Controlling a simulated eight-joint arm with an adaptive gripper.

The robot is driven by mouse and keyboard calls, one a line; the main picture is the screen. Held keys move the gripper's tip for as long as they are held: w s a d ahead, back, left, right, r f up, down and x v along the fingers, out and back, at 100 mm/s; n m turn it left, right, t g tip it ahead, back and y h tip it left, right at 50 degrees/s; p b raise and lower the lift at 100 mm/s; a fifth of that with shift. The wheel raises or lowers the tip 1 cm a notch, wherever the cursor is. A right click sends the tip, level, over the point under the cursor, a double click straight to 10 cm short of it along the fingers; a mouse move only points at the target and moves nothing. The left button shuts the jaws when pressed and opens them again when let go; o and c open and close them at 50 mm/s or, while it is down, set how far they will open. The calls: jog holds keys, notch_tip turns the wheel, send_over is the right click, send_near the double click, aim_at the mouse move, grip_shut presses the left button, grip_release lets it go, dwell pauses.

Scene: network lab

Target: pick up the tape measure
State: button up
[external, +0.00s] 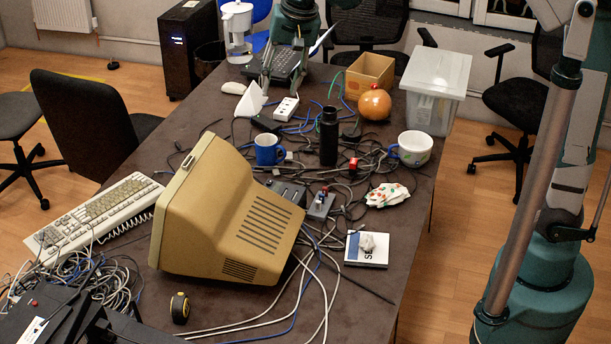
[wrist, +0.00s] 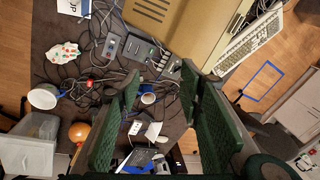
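The tape measure (external: 180,307) is small, black and yellow. It stands on the dark table near its front edge in the external view, just in front of the beige monitor (external: 225,215). I cannot make it out in the wrist view. My gripper (external: 282,84) hangs over the far end of the table, well away from the tape measure, with the monitor and clutter between them. In the wrist view my gripper (wrist: 159,82) has its two green fingers apart, with nothing held between them.
A white keyboard (external: 97,219) and tangled cables (external: 75,268) lie left of the monitor. A black bottle (external: 329,136), blue mug (external: 268,150), white pot (external: 413,148), orange pumpkin-like ball (external: 375,104) and clear bin (external: 434,88) crowd the table.

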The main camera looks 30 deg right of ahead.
jog(key=s+a+f+m+g, duration=0.1)
jog(key=s+a+f, duration=0.15)
jog(key=a, duration=0.85)
jog(key=s+a+f, duration=0.2)
jog(key=s+a, duration=0.2)
jog(key=a, duration=0.7)
jog(key=m+g+h, duration=0.1)
jog(key=h, duration=0.1)
send_over(184, 293)
jog(key=f, duration=3.2)
jog(key=shift+s+d+f+p, duration=0.15)
jog(key=shift+s+p, duration=0.05)
jog(key=shift+p, duration=0.2)
jog(key=shift+f, duration=0.1)
jog(key=shift+f, duration=1.3)
jog(key=shift+f, duration=0.1)
jog(key=shift+w+f+b, duration=0.2)
jog(key=shift+f+b, duration=0.5)
jog(key=shift+f, duration=1.8)
